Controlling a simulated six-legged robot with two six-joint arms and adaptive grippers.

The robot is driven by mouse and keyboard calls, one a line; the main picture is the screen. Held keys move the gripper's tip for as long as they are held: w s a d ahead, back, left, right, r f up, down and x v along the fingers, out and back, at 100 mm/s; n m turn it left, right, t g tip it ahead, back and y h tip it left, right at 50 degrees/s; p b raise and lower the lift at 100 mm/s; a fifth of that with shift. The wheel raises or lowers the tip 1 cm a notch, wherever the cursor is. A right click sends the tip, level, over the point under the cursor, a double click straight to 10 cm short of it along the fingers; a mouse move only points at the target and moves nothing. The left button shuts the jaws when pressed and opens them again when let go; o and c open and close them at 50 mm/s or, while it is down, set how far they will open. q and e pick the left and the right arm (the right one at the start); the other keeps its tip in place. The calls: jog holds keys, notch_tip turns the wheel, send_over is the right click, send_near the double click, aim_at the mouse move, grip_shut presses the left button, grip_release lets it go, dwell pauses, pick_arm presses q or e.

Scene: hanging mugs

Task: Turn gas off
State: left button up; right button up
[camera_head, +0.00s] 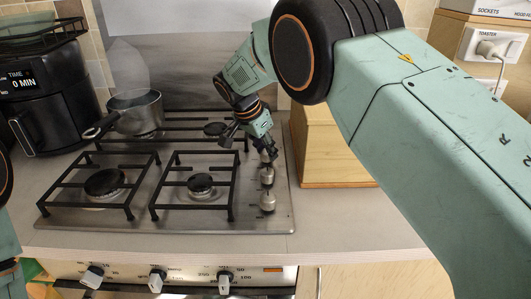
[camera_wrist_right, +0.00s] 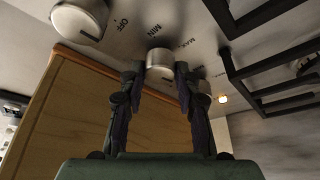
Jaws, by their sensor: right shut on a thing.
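The gas hob (camera_head: 150,222) has a column of round metal knobs along its right side. My right gripper (camera_head: 267,153) reaches down to the far end of this column. In the right wrist view, its two fingers (camera_wrist_right: 160,75) are closed on the sides of a metal knob (camera_wrist_right: 160,61), with MIN and MAX printed beside it. A second knob (camera_wrist_right: 80,20) sits nearer, by the word OFF. Two free knobs show in the head view, a middle one (camera_head: 267,175) and a front one (camera_head: 267,201). My left gripper is out of view.
A metal pot (camera_head: 135,112) stands on the back left burner. A wooden box (camera_head: 325,150) stands close to the right of the knobs. Black pan supports (camera_head: 195,171) lie left of them. An air fryer (camera_head: 50,95) stands at the left. Oven knobs (camera_head: 157,281) are below the counter edge.

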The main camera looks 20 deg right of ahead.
jog(key=shift+m+g, duration=0.4)
jog(key=shift+m, duration=0.6)
jog(key=shift+w+r, duration=0.1)
jog(key=o, duration=1.2)
jog(key=shift+c, duration=0.2)
jog(key=v, duration=1.2)
jog(key=shift+a, duration=0.2)
